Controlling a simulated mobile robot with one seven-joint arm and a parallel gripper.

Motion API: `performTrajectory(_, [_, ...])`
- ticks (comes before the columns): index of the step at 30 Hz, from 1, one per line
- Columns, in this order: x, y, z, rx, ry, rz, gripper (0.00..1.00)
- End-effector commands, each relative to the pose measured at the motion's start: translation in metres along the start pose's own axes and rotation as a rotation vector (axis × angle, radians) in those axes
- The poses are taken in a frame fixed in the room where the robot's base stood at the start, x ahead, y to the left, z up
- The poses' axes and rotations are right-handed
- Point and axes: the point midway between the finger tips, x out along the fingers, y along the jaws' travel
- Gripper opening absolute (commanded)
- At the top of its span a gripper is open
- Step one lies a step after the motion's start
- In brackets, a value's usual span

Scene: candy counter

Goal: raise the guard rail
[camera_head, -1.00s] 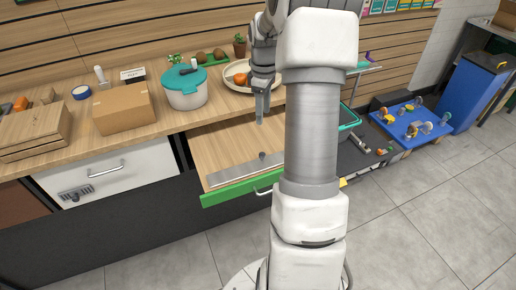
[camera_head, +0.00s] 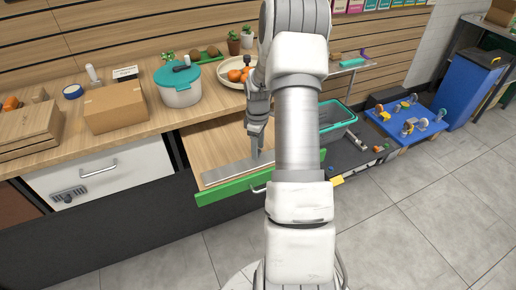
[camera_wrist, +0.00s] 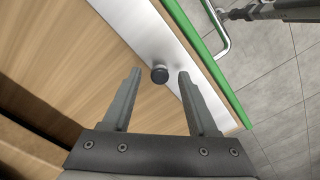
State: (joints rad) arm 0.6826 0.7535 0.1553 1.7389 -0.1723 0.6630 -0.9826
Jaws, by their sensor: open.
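The guard rail (camera_head: 222,173) is a grey metal strip lying flat inside the open drawer, along the green drawer front (camera_head: 232,189). In the wrist view the rail (camera_wrist: 140,22) carries a small dark round knob (camera_wrist: 159,75). My gripper (camera_head: 255,156) points down over the rail inside the drawer. In the wrist view its open fingers (camera_wrist: 159,72) appear on either side of the knob, with gaps to both. I cannot tell how far above the rail the fingertips are. In the head view the knob is hidden by my gripper.
The drawer has a metal handle (camera_wrist: 224,38) on its front. A cardboard box (camera_head: 114,108), a teal-lidded pot (camera_head: 179,92) and a fruit bowl (camera_head: 232,82) stand on the counter behind. A teal bin (camera_head: 336,124) is to the right. The floor in front is clear.

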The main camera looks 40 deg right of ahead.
Motion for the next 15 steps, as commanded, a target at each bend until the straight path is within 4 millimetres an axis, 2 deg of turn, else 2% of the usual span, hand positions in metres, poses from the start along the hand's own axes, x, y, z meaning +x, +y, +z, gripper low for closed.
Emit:
performTrajectory(9, [0.0026,0.0002,0.0001,0.0,0.0,0.001,0.59])
performTrajectory(15, [0.0024,0.0002,0.0002,0.0,0.0,0.001,0.23])
